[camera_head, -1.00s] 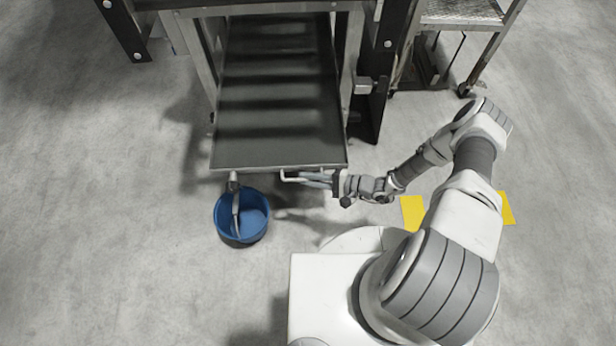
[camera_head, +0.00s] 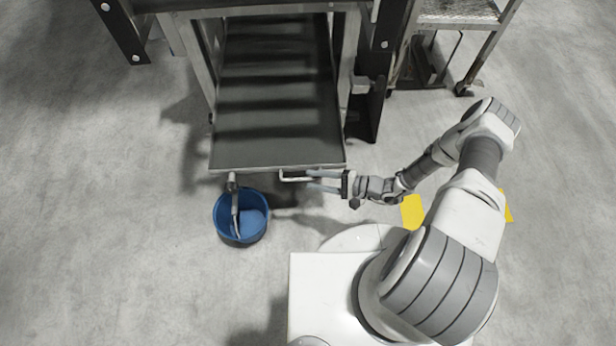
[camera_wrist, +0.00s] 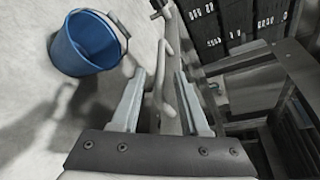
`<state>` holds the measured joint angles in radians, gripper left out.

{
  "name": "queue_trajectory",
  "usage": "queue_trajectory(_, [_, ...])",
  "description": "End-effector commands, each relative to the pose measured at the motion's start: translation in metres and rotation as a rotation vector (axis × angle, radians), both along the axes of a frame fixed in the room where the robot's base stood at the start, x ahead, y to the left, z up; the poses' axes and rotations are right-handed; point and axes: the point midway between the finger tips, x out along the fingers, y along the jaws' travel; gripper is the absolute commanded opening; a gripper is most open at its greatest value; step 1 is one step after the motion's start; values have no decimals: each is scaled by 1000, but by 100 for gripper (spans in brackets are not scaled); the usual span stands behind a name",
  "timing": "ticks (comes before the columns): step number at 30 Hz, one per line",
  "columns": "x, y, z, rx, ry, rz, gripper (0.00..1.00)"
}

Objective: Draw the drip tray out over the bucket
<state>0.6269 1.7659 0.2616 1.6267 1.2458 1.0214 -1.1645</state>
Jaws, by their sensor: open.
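The drip tray (camera_head: 275,135) is a long dark tray that extends out from the machine frame, its front edge near the bucket. A pale bar handle (camera_head: 297,179) sits on its front edge; the handle also shows in the wrist view (camera_wrist: 163,75). My gripper (camera_head: 312,181) is open just right of the handle. In the wrist view its two fingers (camera_wrist: 160,95) stand apart, with the handle between or just beyond their tips; contact cannot be told. The blue bucket (camera_head: 241,217) stands on the floor at the tray's front left and also shows in the wrist view (camera_wrist: 88,45).
A metal spout (camera_head: 233,185) hangs at the tray's front left, above the bucket. A metal cart (camera_head: 460,15) stands at the back right. Yellow floor marks (camera_head: 412,212) lie near my arm. The floor at the left is clear.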

Motion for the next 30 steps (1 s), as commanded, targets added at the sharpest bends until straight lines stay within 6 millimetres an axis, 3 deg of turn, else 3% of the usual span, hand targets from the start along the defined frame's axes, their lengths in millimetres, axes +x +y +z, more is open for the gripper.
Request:
queue_trajectory(9, [-19, -76, 19, -4, -1, -5, 45])
queue_trajectory(15, [-30, -115, 27, -4, 0, -3, 45])
queue_trajectory(21, [-36, -134, 31, -2, 0, -1, 45])
queue_trajectory(30, [-37, -138, 31, -1, 1, -1, 45])
